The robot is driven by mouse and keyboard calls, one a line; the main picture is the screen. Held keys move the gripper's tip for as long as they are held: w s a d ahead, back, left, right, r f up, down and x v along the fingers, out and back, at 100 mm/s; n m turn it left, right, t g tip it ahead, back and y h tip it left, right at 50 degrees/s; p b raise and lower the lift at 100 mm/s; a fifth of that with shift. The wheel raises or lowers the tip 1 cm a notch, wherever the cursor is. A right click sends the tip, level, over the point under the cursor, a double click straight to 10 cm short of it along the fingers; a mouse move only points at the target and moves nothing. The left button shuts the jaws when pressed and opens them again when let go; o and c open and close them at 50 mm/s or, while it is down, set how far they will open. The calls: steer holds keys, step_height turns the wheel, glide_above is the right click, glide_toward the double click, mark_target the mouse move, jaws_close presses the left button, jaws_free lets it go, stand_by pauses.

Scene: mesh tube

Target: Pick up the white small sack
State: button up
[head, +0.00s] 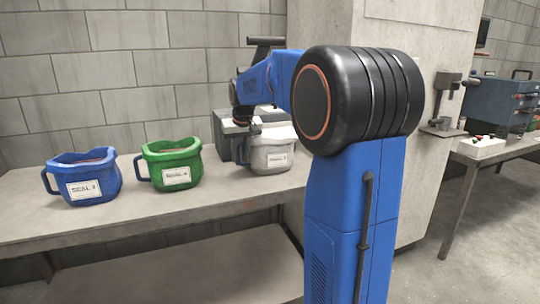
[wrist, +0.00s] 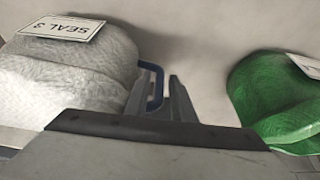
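The white small sack (head: 270,153) stands on the grey table, a label on its front. It also fills the left of the wrist view (wrist: 70,72), with a label reading SEAL 3. Its dark blue loop handle (wrist: 153,84) sticks out on the side facing the green sack. My gripper (wrist: 174,88) is at this handle, its fingertips close beside or around the loop. I cannot tell whether the fingers are closed on it.
A green sack (head: 172,166) and a blue sack (head: 86,183) stand left of the white one on the table (head: 150,213). A grey case (head: 228,139) stands behind the white sack. A concrete pillar (head: 425,60) rises to the right. The table's front strip is clear.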

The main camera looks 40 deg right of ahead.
jaws_close()
steer(key=shift+r, duration=0.1)
stand_by(1.2)
